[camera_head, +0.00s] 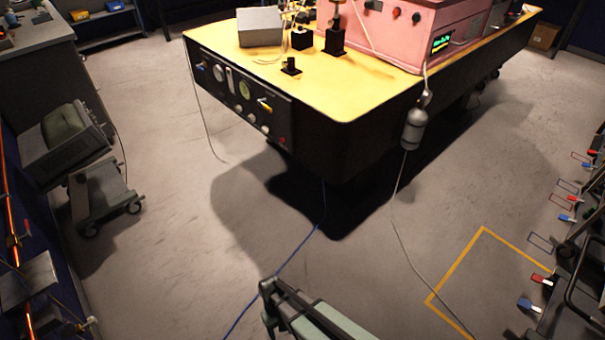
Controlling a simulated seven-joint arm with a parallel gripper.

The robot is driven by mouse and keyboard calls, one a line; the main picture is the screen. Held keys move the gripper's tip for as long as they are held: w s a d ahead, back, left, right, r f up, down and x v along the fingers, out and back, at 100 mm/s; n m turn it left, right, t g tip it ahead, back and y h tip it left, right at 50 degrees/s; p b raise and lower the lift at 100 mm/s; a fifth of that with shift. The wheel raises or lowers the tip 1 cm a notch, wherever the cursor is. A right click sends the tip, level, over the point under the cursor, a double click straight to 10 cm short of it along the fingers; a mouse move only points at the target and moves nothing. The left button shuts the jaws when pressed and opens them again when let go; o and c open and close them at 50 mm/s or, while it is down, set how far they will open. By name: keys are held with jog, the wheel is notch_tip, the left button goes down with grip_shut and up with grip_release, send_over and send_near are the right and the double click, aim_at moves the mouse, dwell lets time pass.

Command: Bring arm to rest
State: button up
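A pale grey-green and black part of my arm (305,312) reaches into the picture from the bottom edge, right of the middle. Its dark far end is over the open floor, well short of the yellow-topped bench (375,88). I cannot make out two separate fingertips on it, so whether the gripper is open or shut does not show. Nothing is seen held at that end. The rest of the arm is cut off by the bottom edge.
The bench carries a pink machine (405,28) and a grey box (260,27). A grey cylinder (413,130) hangs at its side. A wheeled cart (95,190) stands left; racks with coloured handles stand right.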

jog(key=s+d+r+m+g, duration=0.1)
jog(key=s+d, duration=0.4)
jog(key=d, duration=0.8)
jog(key=s+d+r+m+g+y, duration=0.1)
jog(key=s+d+r+m, duration=0.2)
jog(key=d, duration=1)
jog(key=s+m, duration=0.2)
jog(key=shift+d+m+y, duration=0.25)
jog(key=shift+m+y, duration=0.05)
jog(key=shift+m, duration=0.1)
